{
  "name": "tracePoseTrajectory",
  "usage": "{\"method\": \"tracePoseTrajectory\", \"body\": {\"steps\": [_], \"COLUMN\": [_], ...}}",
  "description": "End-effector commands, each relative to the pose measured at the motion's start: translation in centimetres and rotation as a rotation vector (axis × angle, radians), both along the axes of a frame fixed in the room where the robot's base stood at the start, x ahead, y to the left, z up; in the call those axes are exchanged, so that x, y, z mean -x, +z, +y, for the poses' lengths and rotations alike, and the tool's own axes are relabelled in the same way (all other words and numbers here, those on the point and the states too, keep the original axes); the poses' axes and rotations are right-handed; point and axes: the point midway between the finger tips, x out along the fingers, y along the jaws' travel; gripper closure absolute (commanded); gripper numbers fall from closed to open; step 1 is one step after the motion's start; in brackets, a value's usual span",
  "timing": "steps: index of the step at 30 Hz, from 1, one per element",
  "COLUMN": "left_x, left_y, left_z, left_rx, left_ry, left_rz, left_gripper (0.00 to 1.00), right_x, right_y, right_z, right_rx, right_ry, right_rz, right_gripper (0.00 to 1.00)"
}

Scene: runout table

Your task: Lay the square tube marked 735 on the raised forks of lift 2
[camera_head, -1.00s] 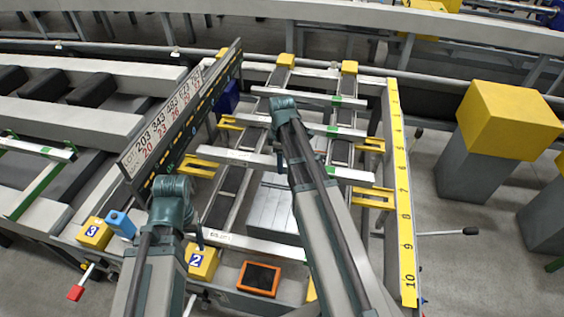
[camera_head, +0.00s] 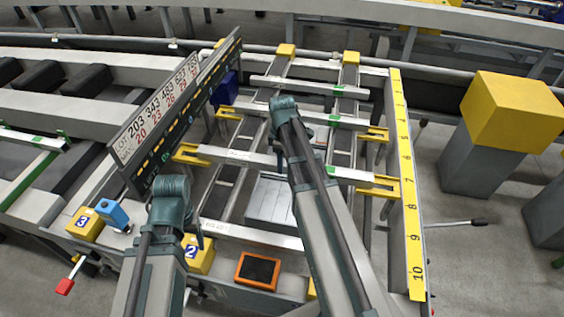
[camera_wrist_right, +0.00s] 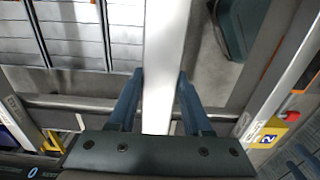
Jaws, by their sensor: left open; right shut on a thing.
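A long pale square tube (camera_head: 235,156) with a green mark near its right end is held crosswise by my right gripper (camera_head: 280,150). In the right wrist view the tube (camera_wrist_right: 164,45) runs between the two fingers (camera_wrist_right: 158,80). Its printed number is too small to read. A left yellow fork (camera_head: 188,154) and a right yellow fork (camera_head: 382,187) lie by its two ends; contact cannot be told. Another fork pair stands farther back. The yellow block marked 2 (camera_head: 199,262) is at the near edge. My left gripper (camera_head: 196,230) is open beside it, its fingers mostly hidden.
Two more tubes lie farther back, one here (camera_head: 305,86), and another tube (camera_head: 255,236) lies nearer. A lot board (camera_head: 180,110) stands at left, a yellow numbered scale (camera_head: 406,185) at right.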

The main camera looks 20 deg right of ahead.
Motion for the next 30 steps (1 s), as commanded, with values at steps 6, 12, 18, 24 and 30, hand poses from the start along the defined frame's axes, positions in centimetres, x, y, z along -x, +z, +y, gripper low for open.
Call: {"method": "tracePoseTrajectory", "body": {"steps": [6,12,18,24,30], "left_x": [0.0,0.0,0.0,0.0,0.0], "left_y": [0.1,0.0,0.1,0.9,3.1], "left_z": [0.0,0.0,0.0,0.0,0.0], "left_rx": [0.000,0.000,0.000,0.000,0.000], "left_ry": [0.000,0.000,0.000,0.000,0.000], "left_rz": [0.000,0.000,0.000,0.000,0.000], "left_gripper": [0.31,0.31,0.31,0.31,0.31], "right_x": [0.0,0.0,0.0,0.0,0.0], "right_y": [0.0,0.0,0.1,0.9,3.0], "right_z": [0.0,0.0,0.0,0.0,0.0], "right_rx": [0.000,0.000,0.000,0.000,0.000], "right_ry": [0.000,0.000,0.000,0.000,0.000], "right_rz": [0.000,0.000,0.000,0.000,0.000], "right_gripper": [0.31,0.15,0.15,0.15,0.15]}}
